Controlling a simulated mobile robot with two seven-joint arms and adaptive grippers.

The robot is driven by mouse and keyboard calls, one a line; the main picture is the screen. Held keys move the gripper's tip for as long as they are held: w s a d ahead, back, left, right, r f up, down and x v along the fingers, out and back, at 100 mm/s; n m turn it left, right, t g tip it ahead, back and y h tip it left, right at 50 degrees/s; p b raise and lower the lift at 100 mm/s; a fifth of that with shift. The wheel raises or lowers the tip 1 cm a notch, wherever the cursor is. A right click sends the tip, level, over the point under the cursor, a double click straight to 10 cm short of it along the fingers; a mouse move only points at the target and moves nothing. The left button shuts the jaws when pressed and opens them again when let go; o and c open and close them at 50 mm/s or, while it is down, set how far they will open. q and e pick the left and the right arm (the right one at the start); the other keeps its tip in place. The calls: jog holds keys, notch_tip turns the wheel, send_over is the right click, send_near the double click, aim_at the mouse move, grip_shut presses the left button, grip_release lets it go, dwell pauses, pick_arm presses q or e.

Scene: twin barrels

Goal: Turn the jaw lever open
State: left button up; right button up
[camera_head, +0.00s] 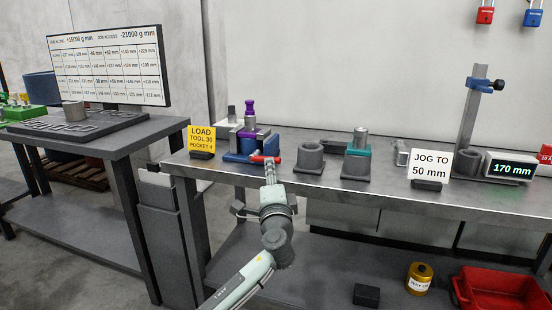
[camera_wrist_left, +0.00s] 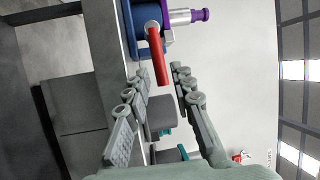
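The jaw lever is a short red bar (camera_head: 264,159) on the front of a blue fixture (camera_head: 237,157) on the long bench. In the left wrist view the red lever (camera_wrist_left: 159,58) runs from a round grey pivot (camera_wrist_left: 152,27), and its free end reaches between my fingertips. My left gripper (camera_head: 270,171) is just in front of the lever; in the wrist view its fingers (camera_wrist_left: 162,76) are apart, one on each side of the lever's end. I see gaps beside the lever and no clear contact. A purple tool (camera_head: 249,117) stands in the fixture. My right gripper is out of view.
Right of the fixture stand a grey cup-shaped block (camera_head: 310,158) and a teal-collared holder (camera_head: 357,153). A yellow sign (camera_head: 202,138) stands to the left. A white sign (camera_head: 430,165) and a display (camera_head: 508,167) stand farther right. The bench's front edge (camera_head: 340,191) runs below.

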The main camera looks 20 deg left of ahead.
pick_arm(q)
jog(key=x, duration=0.5)
jog(key=shift+w+a, duration=0.1)
jog(key=shift+w, duration=0.25)
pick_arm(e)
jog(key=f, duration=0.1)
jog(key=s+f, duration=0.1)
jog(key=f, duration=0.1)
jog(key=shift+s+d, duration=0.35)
pick_arm(q)
grip_shut()
